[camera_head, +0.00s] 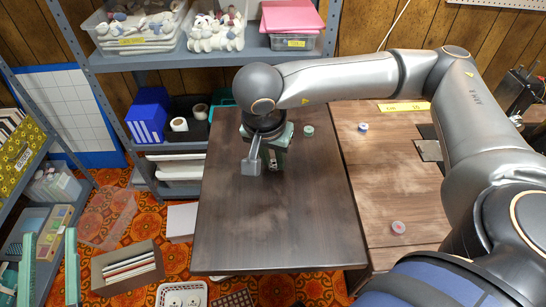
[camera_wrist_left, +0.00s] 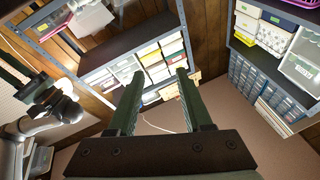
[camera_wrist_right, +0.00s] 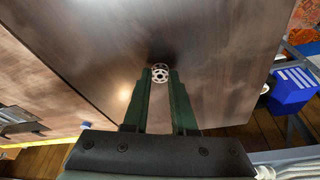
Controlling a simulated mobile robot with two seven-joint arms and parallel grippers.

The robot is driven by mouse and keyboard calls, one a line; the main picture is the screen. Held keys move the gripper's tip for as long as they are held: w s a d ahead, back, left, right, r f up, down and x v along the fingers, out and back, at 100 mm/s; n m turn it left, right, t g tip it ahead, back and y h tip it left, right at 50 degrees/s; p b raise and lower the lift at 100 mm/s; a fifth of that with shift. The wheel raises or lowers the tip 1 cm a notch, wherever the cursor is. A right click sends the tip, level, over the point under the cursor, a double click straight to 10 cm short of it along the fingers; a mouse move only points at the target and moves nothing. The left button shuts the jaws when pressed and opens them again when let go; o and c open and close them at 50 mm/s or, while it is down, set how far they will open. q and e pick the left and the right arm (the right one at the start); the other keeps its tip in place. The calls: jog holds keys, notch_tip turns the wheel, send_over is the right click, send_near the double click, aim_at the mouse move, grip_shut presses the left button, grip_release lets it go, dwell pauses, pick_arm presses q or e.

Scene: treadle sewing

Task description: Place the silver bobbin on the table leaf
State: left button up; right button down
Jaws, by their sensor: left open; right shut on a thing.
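The silver bobbin (camera_wrist_right: 160,73), a small holed disc, is between the fingertips of my right gripper (camera_wrist_right: 160,82), which is shut on it. In the head view my right gripper (camera_head: 272,163) points down over the back part of the dark brown table leaf (camera_head: 270,225); the leaf also fills much of the right wrist view (camera_wrist_right: 215,40). A dark shadow lies close by the bobbin on the leaf; I cannot tell whether the bobbin touches it. My left gripper (camera_head: 50,255) is open and empty, off to the left of the leaf.
A green spool (camera_head: 308,130) stands on the leaf's back right. A blue spool (camera_head: 363,126) and a pink spool (camera_head: 398,227) are on the adjoining table (camera_head: 385,190). Shelves (camera_head: 165,60) stand behind. The leaf's front half is clear.

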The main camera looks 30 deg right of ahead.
pick_arm(q)
jog(key=shift+s+r, duration=0.15)
jog(key=shift+r, duration=0.15)
pick_arm(e)
jog(key=shift+f, duration=0.1)
pick_arm(q)
jog(key=shift+r, duration=0.1)
jog(key=shift+s+d+r+m+t+h, duration=0.1)
jog(key=shift+s+r+m+t+h, duration=0.15)
jog(key=shift+r+h, duration=0.2)
pick_arm(e)
jog(key=c, duration=0.7)
grip_release()
pick_arm(q)
jog(key=shift+w, duration=0.1)
